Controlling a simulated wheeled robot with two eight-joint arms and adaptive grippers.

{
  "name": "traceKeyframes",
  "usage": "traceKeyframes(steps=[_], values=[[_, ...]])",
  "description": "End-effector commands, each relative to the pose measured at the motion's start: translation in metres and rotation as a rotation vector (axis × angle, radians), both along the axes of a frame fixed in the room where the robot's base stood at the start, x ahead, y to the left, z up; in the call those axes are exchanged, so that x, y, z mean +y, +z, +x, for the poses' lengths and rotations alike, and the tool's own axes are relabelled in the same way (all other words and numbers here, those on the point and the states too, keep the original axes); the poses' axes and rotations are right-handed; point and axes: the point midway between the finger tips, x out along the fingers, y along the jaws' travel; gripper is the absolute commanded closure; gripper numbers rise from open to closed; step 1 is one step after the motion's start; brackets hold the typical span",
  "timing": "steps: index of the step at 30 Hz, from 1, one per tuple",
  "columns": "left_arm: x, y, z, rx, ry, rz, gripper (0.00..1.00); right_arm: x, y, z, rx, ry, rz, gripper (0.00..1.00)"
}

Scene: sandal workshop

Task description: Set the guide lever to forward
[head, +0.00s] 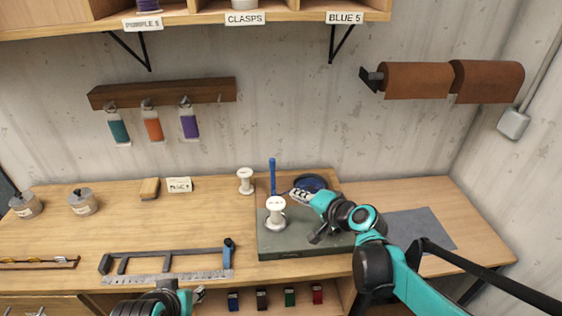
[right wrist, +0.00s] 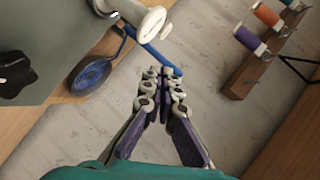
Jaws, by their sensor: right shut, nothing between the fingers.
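A thin blue lever (head: 273,176) stands upright at the back of a grey-green machine block (head: 290,243) on the bench. The blue lever also shows in the right wrist view (right wrist: 163,61), just beyond my fingertips. My right gripper (head: 297,194) is shut and empty, pointing left above the block, close to the lever's right side. In the right wrist view its fingertips (right wrist: 160,80) are together; I cannot tell whether they touch the lever. My left gripper (head: 170,297) shows only in part at the bottom edge, and its fingers are unclear.
A white spool post (head: 275,213) stands on the block, with a dark blue round dish (head: 311,183) behind my right gripper. Another white spool (head: 245,180) stands left of the block. A metal frame with a blue-topped end (head: 228,246) lies at the front. A grey mat (head: 420,230) lies right.

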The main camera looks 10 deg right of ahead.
Motion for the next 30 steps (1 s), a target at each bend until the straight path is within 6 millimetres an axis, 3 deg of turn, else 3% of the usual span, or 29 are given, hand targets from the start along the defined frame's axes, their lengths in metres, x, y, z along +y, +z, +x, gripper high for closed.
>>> traceKeyframes(steps=[1, 3, 6, 14, 20, 30], values=[[0.000, 0.000, 0.000, 0.000, 0.000, 0.000, 0.60, -0.006, 0.001, 0.023, -0.016, -0.032, 0.089, 1.00], [0.000, 0.001, 0.000, 0.000, 0.000, 0.000, 0.60, -0.012, 0.003, 0.047, -0.037, -0.073, 0.210, 1.00], [0.000, 0.001, 0.000, 0.000, 0.000, 0.000, 0.60, -0.024, 0.002, 0.073, -0.061, -0.121, 0.354, 1.00], [0.000, 0.001, 0.000, 0.000, 0.000, 0.000, 0.60, -0.040, -0.002, 0.100, -0.087, -0.173, 0.520, 1.00], [0.000, -0.005, 0.000, 0.000, 0.000, 0.000, 0.60, -0.029, -0.005, 0.121, -0.086, -0.172, 0.523, 1.00], [0.000, -0.020, 0.000, 0.000, 0.000, 0.000, 0.60, 0.003, -0.013, 0.186, -0.086, -0.172, 0.520, 1.00]])
